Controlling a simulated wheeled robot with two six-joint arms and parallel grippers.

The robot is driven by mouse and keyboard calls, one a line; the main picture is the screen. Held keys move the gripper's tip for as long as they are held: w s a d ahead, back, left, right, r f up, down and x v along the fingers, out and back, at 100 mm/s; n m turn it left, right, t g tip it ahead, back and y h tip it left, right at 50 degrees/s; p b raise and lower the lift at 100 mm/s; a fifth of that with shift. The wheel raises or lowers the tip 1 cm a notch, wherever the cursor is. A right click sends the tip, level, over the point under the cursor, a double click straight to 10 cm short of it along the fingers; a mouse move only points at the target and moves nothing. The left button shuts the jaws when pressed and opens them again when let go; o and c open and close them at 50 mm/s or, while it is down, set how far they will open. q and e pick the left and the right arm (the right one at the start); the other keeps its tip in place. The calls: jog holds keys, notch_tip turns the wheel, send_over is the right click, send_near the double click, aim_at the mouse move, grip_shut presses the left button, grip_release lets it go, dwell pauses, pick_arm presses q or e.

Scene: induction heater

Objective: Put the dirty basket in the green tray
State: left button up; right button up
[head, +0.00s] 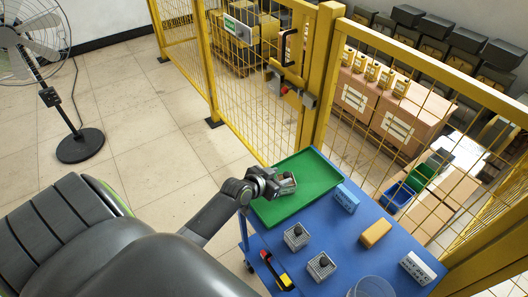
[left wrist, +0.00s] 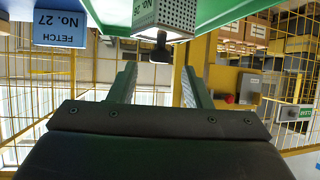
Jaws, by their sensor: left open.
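A small grey perforated metal basket (head: 288,184) stands in the green tray (head: 325,180), near its left side. The tray lies on the blue table at the back. In the left wrist view, which looks upside down, the basket (left wrist: 168,14) shows a partly cut-off number label and a black knob. My left gripper (head: 274,184) is beside the basket, its fingers open (left wrist: 160,78) with the knob just past or between the tips. Two similar baskets with dark knobs, one (head: 296,237) and another (head: 321,266), stand on the table. I cannot tell which is dirty. My right gripper is not in view.
The blue table (head: 345,240) also holds a blue label block (head: 346,198), a yellow block (head: 376,233), a white block (head: 417,268) and a clear round container (head: 372,287). A yellow mesh fence (head: 400,110) stands close behind. A fan (head: 80,145) stands far left.

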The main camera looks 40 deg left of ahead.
pick_arm(q)
jog(key=v, duration=0.9)
jog(key=shift+s+b, duration=0.3)
jog(key=shift+s, duration=0.05)
jog(key=shift+r, duration=0.1)
jog(key=s+d+n+g+y, duration=0.25)
jog(key=s+g, duration=0.55)
jog(key=s, duration=1.3)
notch_tip(320, 180, down, 27)
jog(key=s+a+g+b, duration=0.1)
jog(key=a+g+b, duration=0.1)
jog(key=a, duration=0.1)
jog(key=s+d+f+b, duration=0.1)
jog(key=s+f, duration=1.4)
jog(key=f, duration=0.2)
jog(key=shift+d+f+g+b, duration=0.15)
jog(key=shift+d+g+b, duration=0.15)
jog(key=shift+d+g, duration=0.1)
